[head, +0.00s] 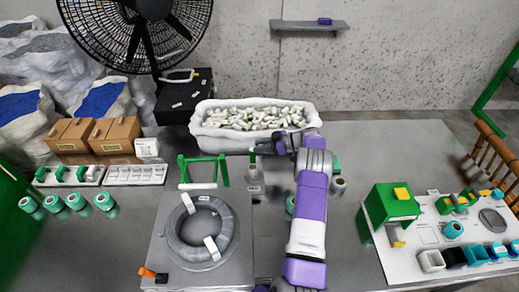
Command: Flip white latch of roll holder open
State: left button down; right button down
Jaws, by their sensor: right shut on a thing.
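A green frame (203,169) stands behind the cable coil, with a white bar (197,186) across its foot; it looks like the roll holder and its latch, but I cannot be sure. My right gripper (258,150) is right of this frame, pointing left, above a small grey stand (254,174) with a green part. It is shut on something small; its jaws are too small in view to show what. The blue-grey cable coil (173,238) lies with white ties on a grey plate (155,262). My left gripper is out of view.
A white bin (207,146) of small pieces stands behind my gripper. Cardboard boxes (115,132) and teal rolls (75,200) are at left. An orange-handled tool (150,273) lies near the plate's front. A white board (405,235) holds green parts and cups at right.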

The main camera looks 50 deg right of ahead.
jog(key=shift+y, duration=0.3)
jog(key=c, duration=1)
grip_release()
jog(key=shift+n, duration=0.3)
jog(key=shift+o, duration=0.2)
jog(key=shift+d, duration=0.1)
jog(key=v, duration=0.7)
jog(key=shift+s+r+p, duration=0.15)
jog(key=shift+r+p, duration=0.05)
jog(key=shift+p, duration=0.1)
